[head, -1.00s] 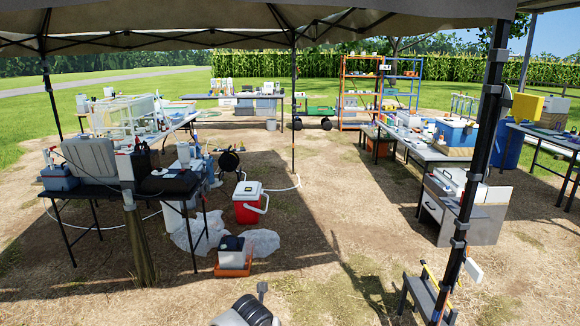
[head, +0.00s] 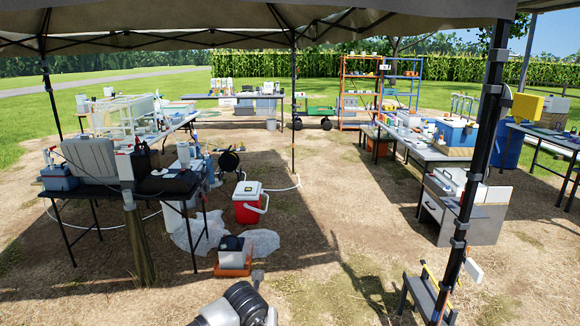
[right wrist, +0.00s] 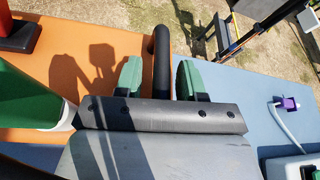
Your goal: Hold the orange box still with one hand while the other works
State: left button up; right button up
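In the head view a low orange box (head: 233,271) stands on the ground below the red cooler, with a grey block with a dark top in it. In the right wrist view my right gripper (right wrist: 161,78) has two green fingertips set apart on either side of a black bar (right wrist: 162,50). A gap shows beside the bar, so it does not look gripped. An orange surface (right wrist: 80,60) lies below; I cannot tell whether it belongs to that box. Part of one of my arms shows at the head view's bottom edge. My left gripper is not in view.
A red cooler (head: 248,211) with a white lid stands on the ground. A cluttered black table (head: 105,192) is on the left, a tent post (head: 480,165) on the right. In the wrist view a green cylinder (right wrist: 25,95) is at left. Bare ground (head: 350,215) lies mid-scene.

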jog(key=shift+o, duration=0.7)
jog(key=shift+s+r, duration=0.1)
jog(key=shift+s, duration=0.05)
